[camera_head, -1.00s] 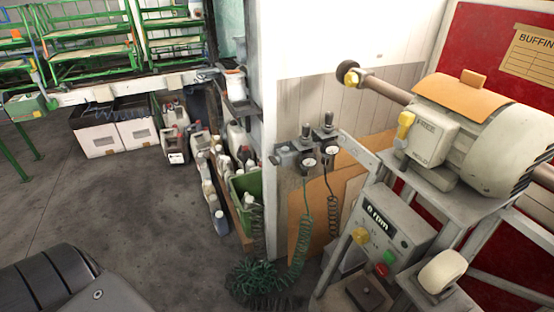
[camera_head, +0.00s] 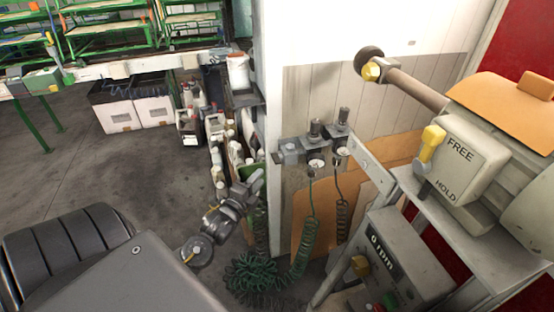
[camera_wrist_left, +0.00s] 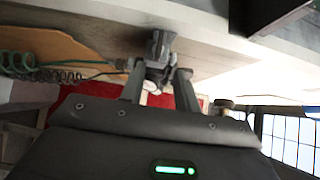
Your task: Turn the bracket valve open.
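A grey bracket (camera_head: 302,146) with two dark-topped gauge units (camera_head: 316,132) is fixed at the corner of the white wall, with coiled hoses hanging below. A grey block (camera_head: 289,150), which looks like the valve, sits at its left end; its handle position is too small to tell. My left gripper (camera_head: 256,182) reaches up from the lower left, a little below and left of the block. In the left wrist view, the fingers (camera_wrist_left: 159,82) are apart, with grey bracket hardware (camera_wrist_left: 160,47) showing between and beyond them. I cannot tell whether they touch it. My right gripper is out of view.
The buffing machine, with its yellow FREE/HOLD lever (camera_head: 431,143) and shaft (camera_head: 415,90), stands at the right. A control box (camera_head: 395,258) is below it. Green coiled hose (camera_head: 255,272) lies on the floor. Bottles and white boxes (camera_head: 135,115) stand at the left.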

